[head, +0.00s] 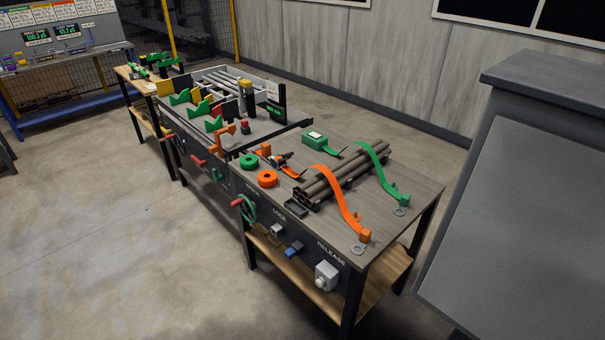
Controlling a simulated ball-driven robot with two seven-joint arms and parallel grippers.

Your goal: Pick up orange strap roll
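The orange strap roll (267,178) is a flat ring lying on the grey workbench top (425,185), near its front edge. A similar green strap roll (248,161) lies just behind it to the left, a small gap apart. An unrolled orange strap (340,198) runs over a bundle of brown bars (325,180) and ends near the right front corner. Neither of my grippers shows in the head view.
A green strap (382,170) also crosses the bundle. A small dark tray (296,208) and a green-and-white device (314,138) are on the bench. A green handwheel (246,208) sticks out in front. A large grey cabinet (530,200) stands at right. Open floor lies front left.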

